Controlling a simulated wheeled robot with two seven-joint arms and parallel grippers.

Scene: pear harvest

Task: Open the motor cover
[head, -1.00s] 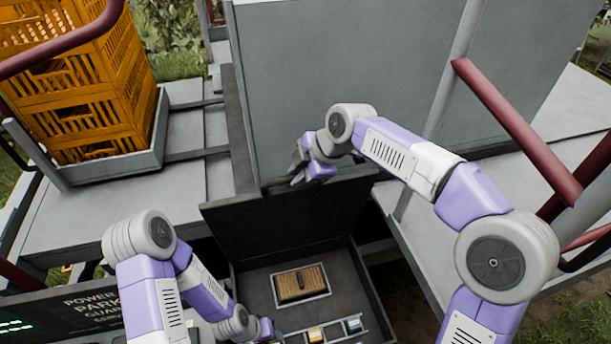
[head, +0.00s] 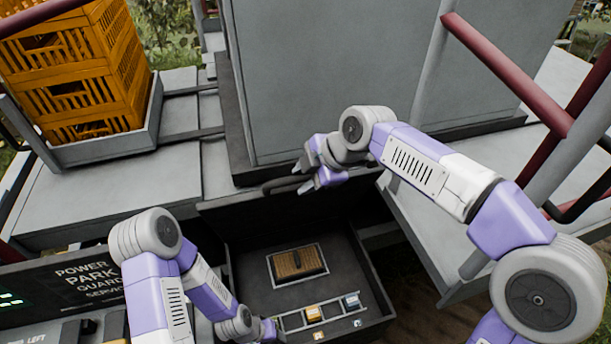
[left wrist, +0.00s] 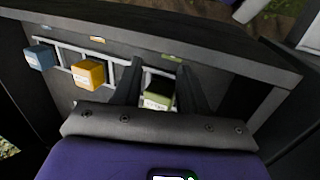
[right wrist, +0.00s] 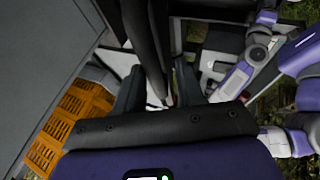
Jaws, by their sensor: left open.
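The motor cover (head: 270,222) is a dark lid standing raised at the back of an open dark box. A dark bar handle (head: 284,187) shows at its upper edge. My right gripper (head: 317,167) is beside that handle with its fingers apart. In the right wrist view a dark bar (right wrist: 151,45) runs between the open fingers; I cannot tell if they touch it. My left gripper (left wrist: 158,75) is open at the box, its fingers on either side of a green block (left wrist: 158,97). In the head view its fingers are partly hidden.
The box holds a brown ribbed panel (head: 297,262) and a slotted rack with a yellow block (head: 314,313) and a blue block (head: 352,300). A large grey panel (head: 370,60) rises behind the lid. Orange crates (head: 80,75) and a red rail (head: 505,75) flank the area.

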